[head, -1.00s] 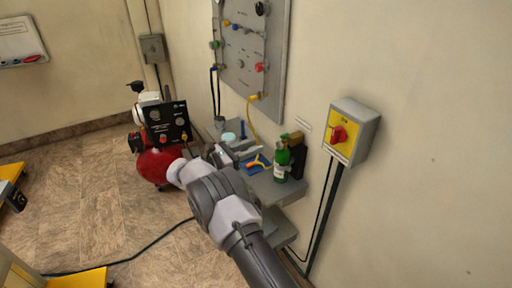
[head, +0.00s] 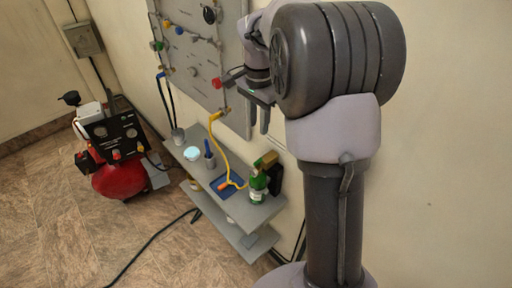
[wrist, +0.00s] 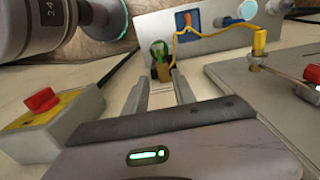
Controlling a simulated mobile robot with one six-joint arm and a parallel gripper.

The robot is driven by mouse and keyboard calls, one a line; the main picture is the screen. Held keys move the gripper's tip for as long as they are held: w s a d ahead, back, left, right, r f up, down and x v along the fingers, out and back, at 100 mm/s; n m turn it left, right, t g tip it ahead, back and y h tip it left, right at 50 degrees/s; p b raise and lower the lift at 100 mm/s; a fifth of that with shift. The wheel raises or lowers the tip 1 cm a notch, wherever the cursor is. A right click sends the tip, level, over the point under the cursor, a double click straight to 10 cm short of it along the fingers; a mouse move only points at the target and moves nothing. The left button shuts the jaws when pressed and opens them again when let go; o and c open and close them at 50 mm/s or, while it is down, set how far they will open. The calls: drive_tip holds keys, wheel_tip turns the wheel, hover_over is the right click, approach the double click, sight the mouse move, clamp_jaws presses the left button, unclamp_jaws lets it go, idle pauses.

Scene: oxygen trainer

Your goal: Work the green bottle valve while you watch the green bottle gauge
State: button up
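The green bottle (head: 258,189) stands upright at the right end of the upper grey shelf in the head view. Its brass-coloured valve (head: 266,160) is on top, with a dark part behind it. The gauge face cannot be made out. In the wrist view the green bottle (wrist: 156,49) and its brass valve (wrist: 163,71) show beyond the fingertips, between them. My gripper (head: 259,121) is above the bottle, apart from it, with the fingers pointing down in the head view. In the wrist view my gripper (wrist: 161,90) is open and empty.
The grey wall panel (head: 200,60) with coloured knobs is close left of my gripper. A yellow hose (head: 221,145) runs from it to a blue tray (head: 222,188) on the shelf (head: 205,177). A red-knobbed switch box (wrist: 52,122) shows in the wrist view. A red compressor (head: 118,180) stands left.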

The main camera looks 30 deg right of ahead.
sight(258, 160)
wheel_tip(258, 160, down, 15)
drive_tip(key=b, duration=0.3)
drive_tip(key=shift+r+b, duration=0.15)
drive_tip(key=shift+b, duration=0.2)
drive_tip(key=shift+s, duration=0.1)
drive_tip(key=shift+r, duration=0.1)
clamp_jaws()
